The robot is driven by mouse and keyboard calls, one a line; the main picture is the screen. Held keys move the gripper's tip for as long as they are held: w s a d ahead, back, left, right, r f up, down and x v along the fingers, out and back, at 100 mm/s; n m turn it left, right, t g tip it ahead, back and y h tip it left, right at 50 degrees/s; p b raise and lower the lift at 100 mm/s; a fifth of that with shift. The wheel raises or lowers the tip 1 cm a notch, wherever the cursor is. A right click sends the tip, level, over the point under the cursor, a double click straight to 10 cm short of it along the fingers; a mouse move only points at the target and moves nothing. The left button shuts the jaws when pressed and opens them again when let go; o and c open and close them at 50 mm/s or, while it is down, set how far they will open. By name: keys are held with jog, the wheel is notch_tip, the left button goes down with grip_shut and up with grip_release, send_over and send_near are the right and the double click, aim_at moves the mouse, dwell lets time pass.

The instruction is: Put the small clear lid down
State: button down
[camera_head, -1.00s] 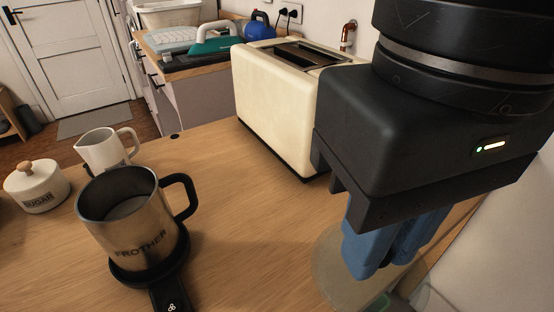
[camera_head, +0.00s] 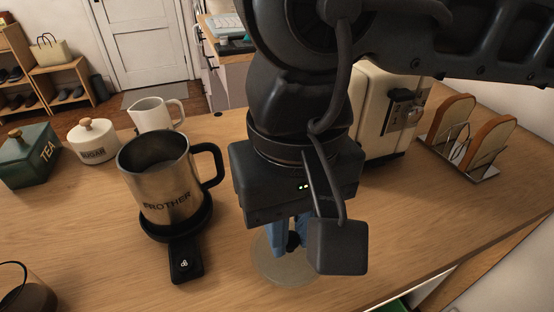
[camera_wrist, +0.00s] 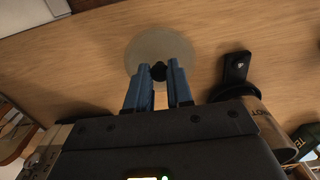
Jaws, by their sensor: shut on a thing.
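The small clear lid (camera_head: 272,270) is a thin round see-through disc with a black knob. My gripper (camera_head: 290,246), with blue fingers, points down and is shut on the knob. The lid is at or just above the wooden counter (camera_head: 228,255); I cannot tell if it touches. In the wrist view the lid (camera_wrist: 152,46) lies flat beyond the fingertips (camera_wrist: 158,74), with the knob between them. My wrist and the camera block hide part of the lid in the head view.
The steel frother (camera_head: 165,190) on its black base stands left of my gripper. A cream toaster (camera_head: 378,125) and a toast rack (camera_head: 470,165) are behind to the right. The sugar pot (camera_head: 92,143), white jug (camera_head: 155,115) and green tea box (camera_head: 28,155) are at the left.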

jog(key=shift+w+a+f, duration=0.15)
jog(key=shift+a, duration=0.05)
jog(key=shift+f, duration=2)
jog(key=shift+f, duration=0.2)
jog(key=c, duration=1)
grip_release()
jog(key=shift+r, duration=0.1)
jog(key=shift+r+p, duration=0.3)
jog(key=shift+r, duration=0.05)
notch_tip(320, 180, up, 12)
jog(key=shift+f, duration=0.2)
